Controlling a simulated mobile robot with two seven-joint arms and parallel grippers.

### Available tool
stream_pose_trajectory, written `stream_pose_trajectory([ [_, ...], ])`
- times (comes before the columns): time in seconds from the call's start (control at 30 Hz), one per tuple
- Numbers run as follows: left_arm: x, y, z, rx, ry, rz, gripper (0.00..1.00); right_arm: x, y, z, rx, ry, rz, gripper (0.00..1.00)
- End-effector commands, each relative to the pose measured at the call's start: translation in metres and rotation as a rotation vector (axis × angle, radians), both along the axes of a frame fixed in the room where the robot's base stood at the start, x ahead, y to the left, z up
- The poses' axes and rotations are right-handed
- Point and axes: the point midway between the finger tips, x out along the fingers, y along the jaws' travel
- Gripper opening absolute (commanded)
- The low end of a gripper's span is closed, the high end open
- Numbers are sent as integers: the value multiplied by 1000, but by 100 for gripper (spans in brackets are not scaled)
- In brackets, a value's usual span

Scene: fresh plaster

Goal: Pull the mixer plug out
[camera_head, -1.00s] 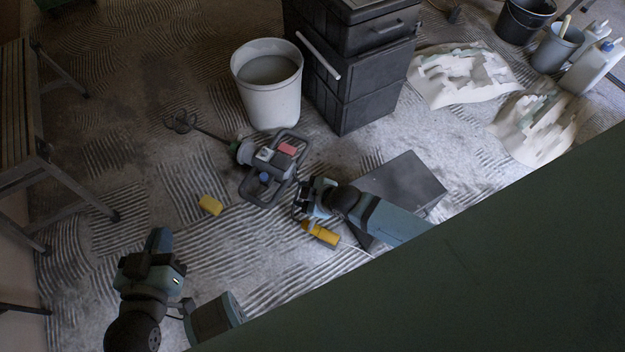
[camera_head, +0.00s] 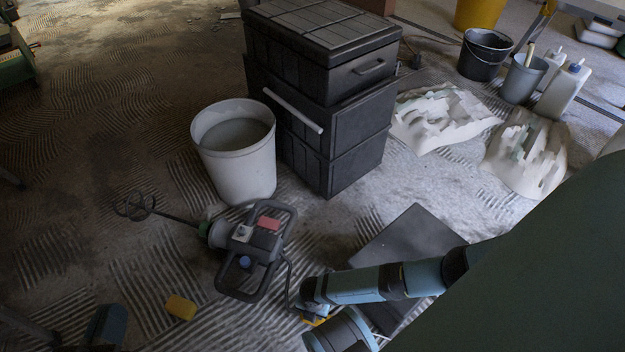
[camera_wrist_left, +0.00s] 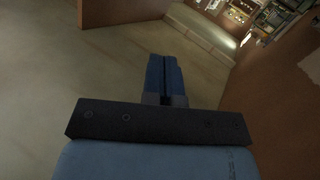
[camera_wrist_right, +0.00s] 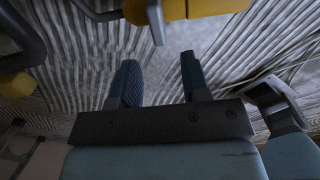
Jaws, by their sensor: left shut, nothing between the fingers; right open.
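The mixer (camera_head: 245,250), grey with a black frame handle and a red patch, lies on the ridged floor with its whisk to the left. My right gripper (camera_wrist_right: 160,78) is open. Yellow-and-grey parts (camera_wrist_right: 215,6) are just beyond its fingertips, apparently not between them. I cannot tell whether they are the mixer plug or its socket. In the head view my right arm largely hides this spot, with only a bit of yellow showing.
A pale bucket (camera_head: 236,165) and stacked black toolboxes (camera_head: 325,95) stand behind the mixer. A dark flat-topped box (camera_head: 410,240) is beside my right arm. A yellow block (camera_head: 181,307) lies on the floor at left. Crumpled white sheets (camera_head: 440,118) and containers are at upper right.

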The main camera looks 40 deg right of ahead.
Motion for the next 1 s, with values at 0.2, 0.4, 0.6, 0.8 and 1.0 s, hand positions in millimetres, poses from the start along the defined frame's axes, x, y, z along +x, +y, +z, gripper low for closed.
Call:
stream_pose_trajectory([
  [0.2, 13, 8, -9, 88, -126, -2, 0, 0, 0, -53, -1, 1, -2, 43],
  [0.4, 21, 13, -5, 144, -226, 5, 0, 0, 0, -77, 0, 0, 0, 43],
  [0.6, 24, 14, -1, 166, -264, 8, 0, 0, 1, -83, 1, -2, -1, 43],
  [0.8, 24, 14, 0, 167, -266, 7, 0, 0, 1, -83, 1, -2, -1, 43],
  [1.0, 24, 14, 0, 167, -266, 7, 0, 0, 0, -83, 1, -1, -1, 4],
])
